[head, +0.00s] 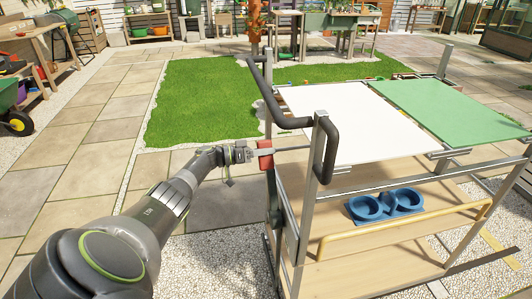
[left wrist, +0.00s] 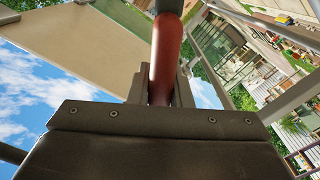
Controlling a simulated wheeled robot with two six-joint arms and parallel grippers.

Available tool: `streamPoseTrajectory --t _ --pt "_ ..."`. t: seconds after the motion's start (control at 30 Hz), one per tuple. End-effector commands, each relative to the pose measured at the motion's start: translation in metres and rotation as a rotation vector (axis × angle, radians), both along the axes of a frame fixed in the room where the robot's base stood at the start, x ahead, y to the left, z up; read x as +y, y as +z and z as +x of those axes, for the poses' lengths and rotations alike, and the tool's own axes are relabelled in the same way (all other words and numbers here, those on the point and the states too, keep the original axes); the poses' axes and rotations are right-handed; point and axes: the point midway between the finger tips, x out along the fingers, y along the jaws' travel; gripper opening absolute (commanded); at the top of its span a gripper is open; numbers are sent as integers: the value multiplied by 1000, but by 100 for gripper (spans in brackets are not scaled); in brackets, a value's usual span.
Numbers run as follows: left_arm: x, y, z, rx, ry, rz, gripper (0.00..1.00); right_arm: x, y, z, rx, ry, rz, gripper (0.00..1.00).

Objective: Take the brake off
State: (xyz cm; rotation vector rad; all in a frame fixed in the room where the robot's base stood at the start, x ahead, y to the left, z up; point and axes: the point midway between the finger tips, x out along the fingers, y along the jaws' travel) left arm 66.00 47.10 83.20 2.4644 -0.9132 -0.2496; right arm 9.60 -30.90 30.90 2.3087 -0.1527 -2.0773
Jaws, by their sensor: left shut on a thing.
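The cart (head: 345,222) stands at the right, with a black push handle (head: 326,140) bent around its near end post. A red brake grip (head: 265,152) sits on the cart's left side. My left gripper (head: 254,153) reaches it from the left and is shut on it. In the left wrist view the red grip (left wrist: 165,65) rises between the fingers (left wrist: 160,92), with a dark part above it. How the brake lever meets the cart is hard to tell. My right gripper is not in view.
The cart carries a white panel (head: 345,120) and a green panel (head: 445,108) on top. A blue double bowl (head: 386,202) stands on its wooden shelf. Grass (head: 205,95) lies behind, paving (head: 75,150) is clear at the left, and a green wheelbarrow (head: 8,98) stands at the left edge.

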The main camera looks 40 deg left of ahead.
Motion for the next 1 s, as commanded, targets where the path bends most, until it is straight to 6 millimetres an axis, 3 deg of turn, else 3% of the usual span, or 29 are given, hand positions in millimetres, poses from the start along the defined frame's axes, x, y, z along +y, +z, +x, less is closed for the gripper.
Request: streamPoseTrajectory --t 0.13,0.17,0.3,0.67,0.77,1.0 --pt "2 -1 0 5 7 -2 0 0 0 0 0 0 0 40" --pt "2 -1 0 6 7 -2 21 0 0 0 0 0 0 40" --pt "2 -1 0 4 6 -2 39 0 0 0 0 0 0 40" --pt "4 0 -3 2 5 0 40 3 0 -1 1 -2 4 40" --pt "11 -1 -11 4 6 2 40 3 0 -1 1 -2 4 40" --pt "47 -2 -53 5 6 3 40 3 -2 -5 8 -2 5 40"
